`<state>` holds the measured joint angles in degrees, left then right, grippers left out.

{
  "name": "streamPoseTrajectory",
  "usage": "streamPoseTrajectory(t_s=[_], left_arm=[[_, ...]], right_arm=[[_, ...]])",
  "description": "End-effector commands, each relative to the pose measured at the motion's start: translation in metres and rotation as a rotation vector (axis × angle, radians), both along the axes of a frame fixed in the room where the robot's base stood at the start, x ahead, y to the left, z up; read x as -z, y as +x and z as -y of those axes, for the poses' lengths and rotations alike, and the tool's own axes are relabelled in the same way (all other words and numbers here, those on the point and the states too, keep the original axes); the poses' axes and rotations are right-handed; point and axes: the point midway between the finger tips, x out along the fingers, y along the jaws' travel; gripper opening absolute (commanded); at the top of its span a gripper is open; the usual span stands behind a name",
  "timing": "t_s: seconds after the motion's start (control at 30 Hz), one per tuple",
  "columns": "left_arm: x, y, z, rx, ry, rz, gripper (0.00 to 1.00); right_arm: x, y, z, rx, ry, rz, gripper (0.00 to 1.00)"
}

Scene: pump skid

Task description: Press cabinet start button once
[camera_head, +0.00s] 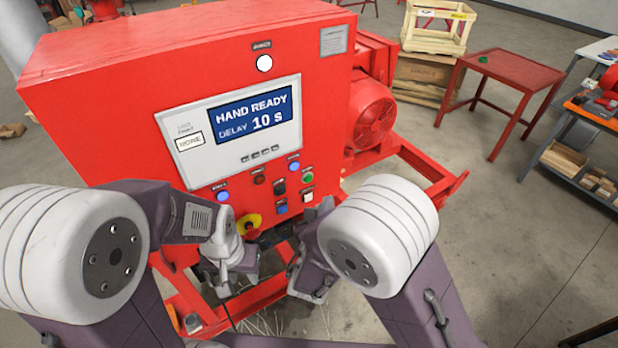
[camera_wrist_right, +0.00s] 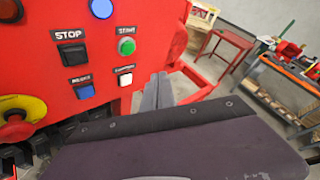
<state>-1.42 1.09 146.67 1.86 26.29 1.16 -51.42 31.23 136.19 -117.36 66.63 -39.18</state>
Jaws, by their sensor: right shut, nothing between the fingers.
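The red cabinet (camera_head: 120,70) stands ahead of me. Its green start button (camera_head: 309,178) is at the right of the lower control rows; in the right wrist view the green button (camera_wrist_right: 127,47) sits under a START label. My right gripper (camera_head: 322,204) is near the cabinet's lower right, below the green button. In the right wrist view its fingers (camera_wrist_right: 162,84) are together and empty, below and right of the button, apart from it. My left gripper (camera_head: 226,262) hangs low in front of the cabinet, left of the right one; its jaw opening is unclear.
Beside START are a black STOP button (camera_wrist_right: 73,54), a blue button (camera_wrist_right: 82,90), a white button (camera_wrist_right: 125,79) and a yellow-and-red emergency stop (camera_wrist_right: 20,118). The display (camera_head: 250,115) reads HAND READY, DELAY 10 s. A red table (camera_head: 510,70) stands at right; floor between is clear.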

Motion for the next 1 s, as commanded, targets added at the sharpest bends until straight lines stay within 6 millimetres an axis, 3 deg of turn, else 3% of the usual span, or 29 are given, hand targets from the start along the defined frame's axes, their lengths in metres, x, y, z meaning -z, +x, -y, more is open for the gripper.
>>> streamPoseTrajectory(t_s=[0.4, 1.0], left_arm=[[-0.009, 0.000, 0.000, 0.000, 0.000, 0.000, 0.36], [-0.009, 0.000, 0.000, 0.000, 0.000, 0.000, 0.36]], right_arm=[[0.000, 0.042, -0.031, 0.000, 0.000, 0.000, 0.00], [0.000, 0.048, -0.034, 0.000, 0.000, 0.000, 0.00]])
